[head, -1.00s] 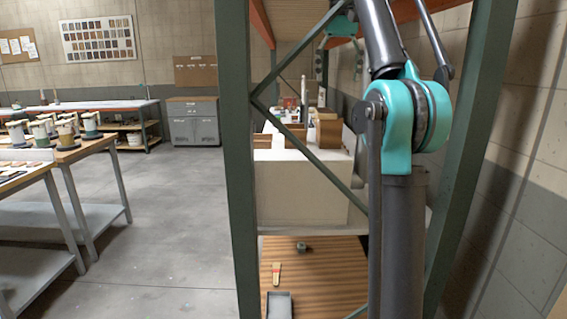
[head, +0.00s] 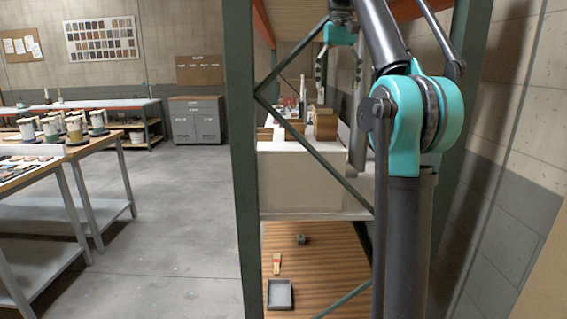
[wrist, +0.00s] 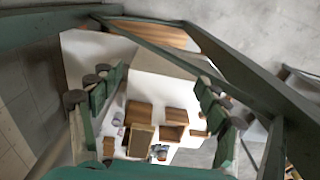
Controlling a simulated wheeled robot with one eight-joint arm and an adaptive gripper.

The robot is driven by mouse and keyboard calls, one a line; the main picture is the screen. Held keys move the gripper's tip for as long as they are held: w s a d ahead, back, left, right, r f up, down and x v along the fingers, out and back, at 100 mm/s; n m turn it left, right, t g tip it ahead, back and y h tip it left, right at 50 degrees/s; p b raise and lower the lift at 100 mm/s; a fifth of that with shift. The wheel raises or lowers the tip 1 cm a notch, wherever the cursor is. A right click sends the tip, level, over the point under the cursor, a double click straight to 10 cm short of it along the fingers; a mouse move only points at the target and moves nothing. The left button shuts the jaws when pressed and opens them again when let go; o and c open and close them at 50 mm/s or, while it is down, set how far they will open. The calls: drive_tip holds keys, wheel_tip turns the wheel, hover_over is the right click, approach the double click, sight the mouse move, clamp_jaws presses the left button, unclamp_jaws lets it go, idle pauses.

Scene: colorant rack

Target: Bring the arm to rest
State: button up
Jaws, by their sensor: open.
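My arm's teal joint and dark links fill the right of the head view. My gripper (head: 339,100) hangs beyond the rack's brace, fingers pointing down and apart, with nothing seen between them. In the wrist view my gripper (wrist: 162,100) has its two green fingers with dark pads spread wide, one on each side. Wooden boxes (wrist: 172,122) stand on a pale shelf below and between them; whether the fingers touch anything there is unclear. They look apart.
A green rack upright (head: 243,170) and diagonal brace (head: 300,135) stand close to my arm. Worktables (head: 85,160) stand left; the floor between is clear.

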wheel_tip(320, 180, down, 27)
drive_tip(key=d+t, duration=0.2)
drive_tip(key=s+d+f+t, duration=0.1)
drive_tip(key=s+f, duration=1)
drive_tip(key=f, duration=0.3)
drive_tip(key=s+d+f+t, duration=0.1)
drive_tip(key=s+f, duration=1)
drive_tip(key=f, duration=0.3)
drive_tip(key=shift+s+f, duration=0.2)
drive_tip(key=shift+s, duration=0.15)
